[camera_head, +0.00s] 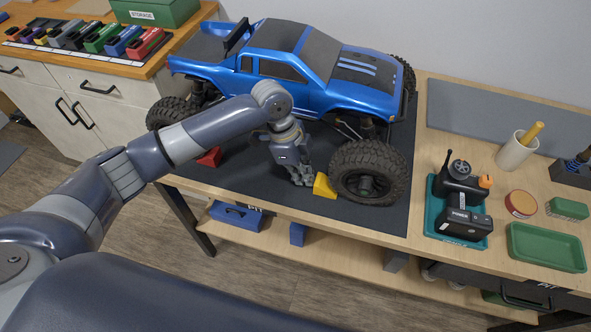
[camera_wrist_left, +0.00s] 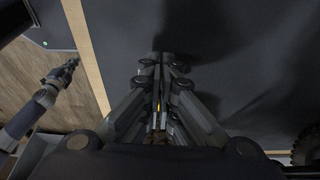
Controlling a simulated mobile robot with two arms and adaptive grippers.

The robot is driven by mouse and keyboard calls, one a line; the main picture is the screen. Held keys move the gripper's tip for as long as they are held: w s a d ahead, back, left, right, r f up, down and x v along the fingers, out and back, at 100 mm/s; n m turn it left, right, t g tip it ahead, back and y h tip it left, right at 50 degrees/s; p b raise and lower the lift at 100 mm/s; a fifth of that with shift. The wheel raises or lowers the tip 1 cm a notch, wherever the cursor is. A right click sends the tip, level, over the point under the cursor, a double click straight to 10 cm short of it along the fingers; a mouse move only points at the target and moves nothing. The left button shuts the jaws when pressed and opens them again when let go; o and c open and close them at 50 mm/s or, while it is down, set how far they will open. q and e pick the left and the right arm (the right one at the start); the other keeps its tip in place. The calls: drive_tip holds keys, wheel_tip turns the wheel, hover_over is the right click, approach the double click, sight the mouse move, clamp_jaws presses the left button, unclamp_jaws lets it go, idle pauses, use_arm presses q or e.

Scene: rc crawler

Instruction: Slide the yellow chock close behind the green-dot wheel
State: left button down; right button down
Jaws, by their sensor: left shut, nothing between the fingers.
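The yellow chock (camera_head: 324,186) lies on the dark mat, just left of the truck's near front wheel (camera_head: 370,172) and close to it. My left gripper (camera_head: 302,182) is shut and empty, pointing down at the mat immediately left of the chock. Whether it touches the chock is unclear. In the left wrist view the closed fingers (camera_wrist_left: 158,112) hide most of what lies below them, and a small yellow sliver shows there. My right gripper (camera_wrist_left: 70,63) is small and distant at the left of that view.
The blue truck (camera_head: 295,65) stands on the dark mat (camera_head: 255,192) behind my arm. A red chock (camera_head: 209,157) lies near its rear wheel (camera_head: 172,112). A teal tray (camera_head: 437,222) with black devices stands right of the mat. The table's front edge is near.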

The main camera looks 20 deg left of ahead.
use_arm(q)
drive_tip(key=shift+d, duration=0.1)
drive_tip(key=shift+d+r+p, duration=0.2)
drive_tip(key=shift+d+p, duration=0.55)
drive_tip(key=shift+d, duration=0.1)
drive_tip(key=shift+d+f, duration=0.1)
drive_tip(key=shift+d, duration=0.2)
drive_tip(key=shift+s+f, duration=0.1)
